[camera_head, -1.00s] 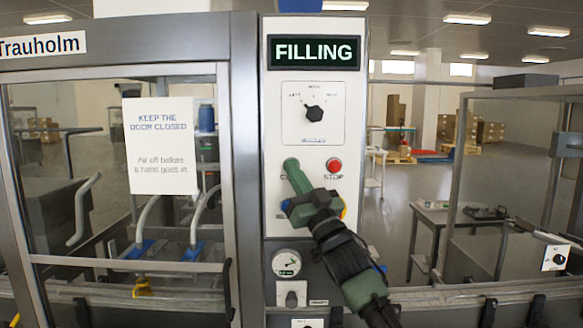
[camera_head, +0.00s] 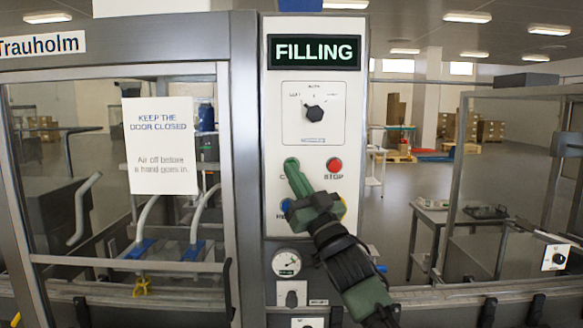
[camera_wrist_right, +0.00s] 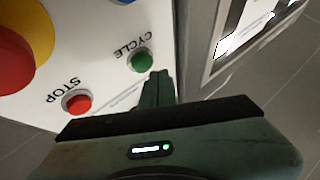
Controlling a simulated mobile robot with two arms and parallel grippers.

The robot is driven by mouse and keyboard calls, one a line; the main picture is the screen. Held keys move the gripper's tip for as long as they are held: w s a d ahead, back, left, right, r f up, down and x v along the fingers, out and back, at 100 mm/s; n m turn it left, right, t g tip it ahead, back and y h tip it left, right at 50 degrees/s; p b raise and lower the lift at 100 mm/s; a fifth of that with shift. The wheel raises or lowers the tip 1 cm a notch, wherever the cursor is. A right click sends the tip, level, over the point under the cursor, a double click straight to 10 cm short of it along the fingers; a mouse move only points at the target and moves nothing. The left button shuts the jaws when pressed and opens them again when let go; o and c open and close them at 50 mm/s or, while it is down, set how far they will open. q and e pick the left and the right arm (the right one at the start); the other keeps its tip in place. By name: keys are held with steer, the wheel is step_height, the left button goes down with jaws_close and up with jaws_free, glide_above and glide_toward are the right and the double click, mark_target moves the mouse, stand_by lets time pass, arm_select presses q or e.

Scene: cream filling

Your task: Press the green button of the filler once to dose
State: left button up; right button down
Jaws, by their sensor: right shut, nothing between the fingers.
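The green button (camera_wrist_right: 140,61), labelled CYCLE, shows clearly in the right wrist view on the white filler panel (camera_head: 272,135). My right gripper (camera_head: 295,172) is shut and empty, reaching up to the button's place on the panel. In the head view its green fingers cover most or all of the button. In the right wrist view the fingertips (camera_wrist_right: 159,82) lie just beside the green button, with a small gap in the picture. I cannot tell their distance from the panel. The display (camera_head: 314,52) reads FILLING. My left gripper is out of view.
A red STOP button (camera_head: 334,165) is close right of the fingers. A blue button (camera_head: 286,205) sits below, partly hidden. A selector knob (camera_head: 315,113) is above. A large red knob on yellow (camera_wrist_right: 15,55) shows in the wrist view. A glass door (camera_head: 110,200) stands left.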

steer(key=s, duration=0.5)
steer(key=shift+p, duration=0.4)
